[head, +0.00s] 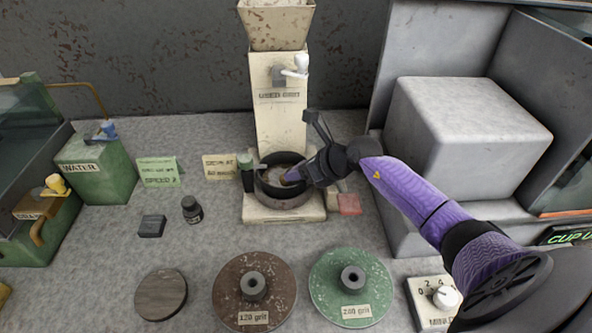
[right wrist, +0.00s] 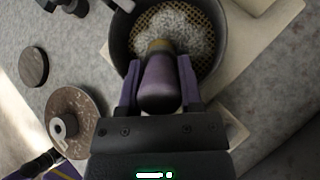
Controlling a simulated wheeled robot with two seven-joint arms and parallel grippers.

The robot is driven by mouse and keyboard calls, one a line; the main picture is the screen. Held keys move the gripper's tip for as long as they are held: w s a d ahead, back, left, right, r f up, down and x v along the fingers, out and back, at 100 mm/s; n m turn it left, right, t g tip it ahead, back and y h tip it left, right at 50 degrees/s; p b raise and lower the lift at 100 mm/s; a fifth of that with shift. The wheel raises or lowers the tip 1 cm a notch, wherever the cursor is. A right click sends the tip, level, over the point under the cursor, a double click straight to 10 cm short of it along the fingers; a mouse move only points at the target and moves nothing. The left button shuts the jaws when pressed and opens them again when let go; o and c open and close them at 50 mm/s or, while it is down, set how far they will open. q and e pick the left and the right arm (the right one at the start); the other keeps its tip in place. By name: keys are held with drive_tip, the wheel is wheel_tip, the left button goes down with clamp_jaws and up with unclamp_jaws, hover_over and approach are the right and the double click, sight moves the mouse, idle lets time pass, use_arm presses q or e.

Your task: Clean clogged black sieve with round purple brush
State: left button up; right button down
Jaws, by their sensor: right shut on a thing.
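The black round sieve (head: 284,191) sits on the pale base of the grinder tower. In the right wrist view its tan mesh (right wrist: 207,45) shows, with whitish-grey grit (right wrist: 178,22) covering much of it. My right gripper (head: 300,174) is shut on the purple brush, low over the sieve. The bristles are hard to make out against the grit, so contact is unclear. My left gripper does not show in the head view.
The grinder tower (head: 278,100) rises behind the sieve. A green-topped dark cylinder (head: 246,173) stands at its left, a pink block (head: 349,204) at its right. A brown disc (head: 254,290), a green disc (head: 352,287) and a dark disc (head: 161,294) lie in front. A large grey block (head: 465,140) stands right.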

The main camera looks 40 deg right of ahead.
drive_tip(key=shift+s+d+f, duration=0.3)
drive_tip(key=shift+s+d, duration=0.35)
drive_tip(key=shift+d, duration=0.25)
drive_tip(key=shift+r, duration=0.1)
drive_tip(key=shift+w+a+r+p, duration=0.45)
drive_tip(key=shift+r+p, duration=0.3)
drive_tip(key=shift+p, duration=0.05)
drive_tip(key=shift+a, duration=0.1)
drive_tip(key=shift+w+a+f, duration=0.2)
drive_tip(key=shift+w+a, duration=0.1)
drive_tip(key=shift+a, duration=0.35)
drive_tip(key=shift+w+a+f, duration=0.15)
drive_tip(key=shift+w+a, duration=0.15)
drive_tip(key=shift+a, duration=0.3)
drive_tip(key=shift+f, duration=0.2)
drive_tip(key=shift+r, duration=0.1)
